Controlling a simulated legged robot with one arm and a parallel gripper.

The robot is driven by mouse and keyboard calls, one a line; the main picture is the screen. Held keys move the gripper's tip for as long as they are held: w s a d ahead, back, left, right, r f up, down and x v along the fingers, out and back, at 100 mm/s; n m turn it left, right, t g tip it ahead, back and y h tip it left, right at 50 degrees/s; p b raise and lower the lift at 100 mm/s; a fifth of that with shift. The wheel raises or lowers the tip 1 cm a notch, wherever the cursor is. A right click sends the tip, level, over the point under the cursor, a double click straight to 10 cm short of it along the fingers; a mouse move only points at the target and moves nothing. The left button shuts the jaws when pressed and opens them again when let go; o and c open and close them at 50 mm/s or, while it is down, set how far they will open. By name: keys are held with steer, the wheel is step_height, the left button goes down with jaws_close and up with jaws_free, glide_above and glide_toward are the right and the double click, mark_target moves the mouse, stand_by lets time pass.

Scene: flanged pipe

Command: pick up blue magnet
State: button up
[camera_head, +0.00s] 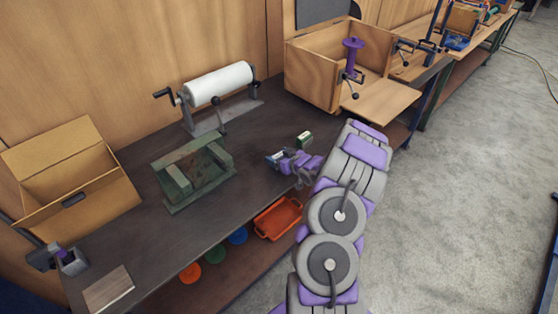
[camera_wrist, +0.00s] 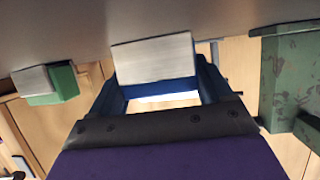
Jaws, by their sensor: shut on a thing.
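The blue magnet is a small block with a grey metal plate on a blue body, and it sits between my gripper's fingers in the wrist view (camera_wrist: 155,66). In the head view the blue magnet (camera_head: 273,157) shows small at the gripper's tip. My gripper (camera_head: 281,158) is shut on it, over the dark workbench; it also shows in the wrist view (camera_wrist: 160,92). I cannot tell whether the magnet touches the bench top. The magnet's sides are partly hidden by the fingers.
A green magnet (camera_head: 304,138) with a pale plate lies just beyond my gripper. A green metal stand (camera_head: 193,170) is to the left. A roller holder (camera_head: 218,85), a cardboard box (camera_head: 70,175) and a wooden box (camera_head: 312,72) stand on the workbench (camera_head: 145,225). An orange tray (camera_head: 278,220) is below.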

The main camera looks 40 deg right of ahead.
steer(key=c, duration=0.4)
steer(key=shift+d, duration=0.1)
steer(key=shift+c, duration=0.3)
